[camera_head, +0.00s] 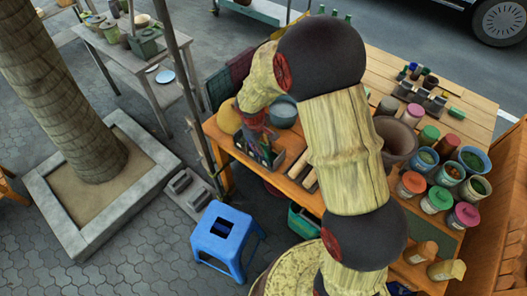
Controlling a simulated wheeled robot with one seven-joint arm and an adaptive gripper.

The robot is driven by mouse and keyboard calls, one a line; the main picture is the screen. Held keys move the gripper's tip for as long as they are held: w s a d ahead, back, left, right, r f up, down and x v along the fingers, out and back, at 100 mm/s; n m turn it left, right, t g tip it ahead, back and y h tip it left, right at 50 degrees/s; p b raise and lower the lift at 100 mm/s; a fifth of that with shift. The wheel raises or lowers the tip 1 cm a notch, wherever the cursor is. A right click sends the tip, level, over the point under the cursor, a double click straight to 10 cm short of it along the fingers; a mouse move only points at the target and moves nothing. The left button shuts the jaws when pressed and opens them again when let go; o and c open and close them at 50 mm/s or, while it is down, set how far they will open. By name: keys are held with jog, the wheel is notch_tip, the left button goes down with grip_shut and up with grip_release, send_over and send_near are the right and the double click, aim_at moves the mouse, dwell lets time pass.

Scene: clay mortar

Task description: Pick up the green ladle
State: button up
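I cannot pick out the green ladle for certain. A small green object (456,113) lies on the wooden table near its right edge, too small to identify. My arm crosses the middle of the view and hides part of the table. My gripper (256,142) points down over the table's left end, close to a dark box-like holder with greenish contents. Its fingers are dark and blend into the things behind, so I cannot see whether they are apart or hold anything.
The wooden table (388,67) carries a large brown mortar (397,140), several lidded jars at right, a bottle rack (421,97), a grey bowl (283,112) and a yellow round thing (228,119). A blue stool (224,236) stands on the paving, and a tree planter (104,220) is at left.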

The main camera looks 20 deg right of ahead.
aim_at(266, 157)
jog(key=shift+w+a+f, duration=0.2)
jog(key=shift+w+f, duration=0.1)
jog(key=shift+w, duration=0.1)
jog(key=shift+s+d+f, duration=0.2)
jog(key=shift+d+f, duration=0.15)
jog(key=shift+f, duration=0.3)
jog(key=shift+w+f, duration=0.15)
jog(key=shift+f, duration=0.5)
jog(key=x, duration=0.1)
jog(key=b+x, duration=0.1)
jog(key=x, duration=0.2)
jog(key=shift+s+d+f, duration=0.25)
jog(key=shift+s+f, duration=0.1)
jog(key=shift+r, duration=0.1)
jog(key=shift+c, duration=1)
grip_shut()
